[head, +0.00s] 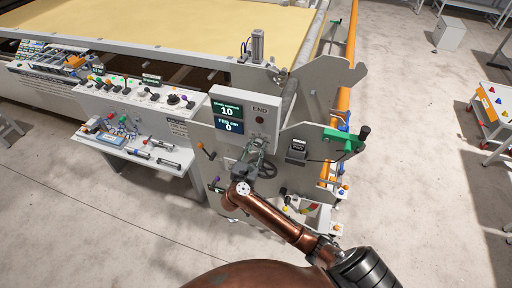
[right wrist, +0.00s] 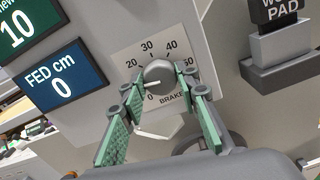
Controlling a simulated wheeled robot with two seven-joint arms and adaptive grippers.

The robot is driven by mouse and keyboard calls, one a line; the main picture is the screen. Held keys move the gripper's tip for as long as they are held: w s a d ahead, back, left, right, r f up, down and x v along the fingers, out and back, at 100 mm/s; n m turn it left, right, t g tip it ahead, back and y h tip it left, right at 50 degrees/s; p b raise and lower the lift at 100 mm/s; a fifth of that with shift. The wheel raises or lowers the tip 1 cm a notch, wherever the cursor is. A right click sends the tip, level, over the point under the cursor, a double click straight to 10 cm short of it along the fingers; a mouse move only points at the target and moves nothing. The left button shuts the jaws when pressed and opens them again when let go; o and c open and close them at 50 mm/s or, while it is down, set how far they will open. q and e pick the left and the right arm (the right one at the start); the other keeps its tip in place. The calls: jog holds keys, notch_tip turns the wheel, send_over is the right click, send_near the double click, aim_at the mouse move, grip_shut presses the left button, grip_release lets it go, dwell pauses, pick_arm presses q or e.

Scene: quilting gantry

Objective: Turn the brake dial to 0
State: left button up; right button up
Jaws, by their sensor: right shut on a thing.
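The brake dial (right wrist: 160,72) is a round grey knob on a pale scale plate (right wrist: 128,52) marked BRAKE. The numbers 0, 20, 30, 40 and 50 can be read around it. Its white pointer line points left, toward the gap between 0 and 20; a finger hides the mark there. My right gripper (right wrist: 163,88) has its green-padded fingers on both sides of the dial, shut on it. In the head view my right gripper (head: 256,152) is at the panel under the display box and hides the dial. My left gripper is not in view.
The display box (head: 246,111) above reads 10 on its green screen and FED cm 0 on its blue one. A dark handwheel (head: 267,170) is just below right of the gripper. A WORK PAD block (right wrist: 280,45) juts out right. A lever (head: 206,151) stands left.

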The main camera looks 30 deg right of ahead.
jog(key=n+p, duration=0.2)
jog(key=shift+n, duration=0.3)
jog(key=n+p, duration=0.4)
jog(key=shift+r, duration=0.1)
jog(key=shift+f+n+p, duration=0.2)
jog(key=shift+n+p, duration=1.7)
jog(key=shift+n, duration=0.2)
jog(key=o, duration=1.2)
jog(key=shift+c, duration=0.2)
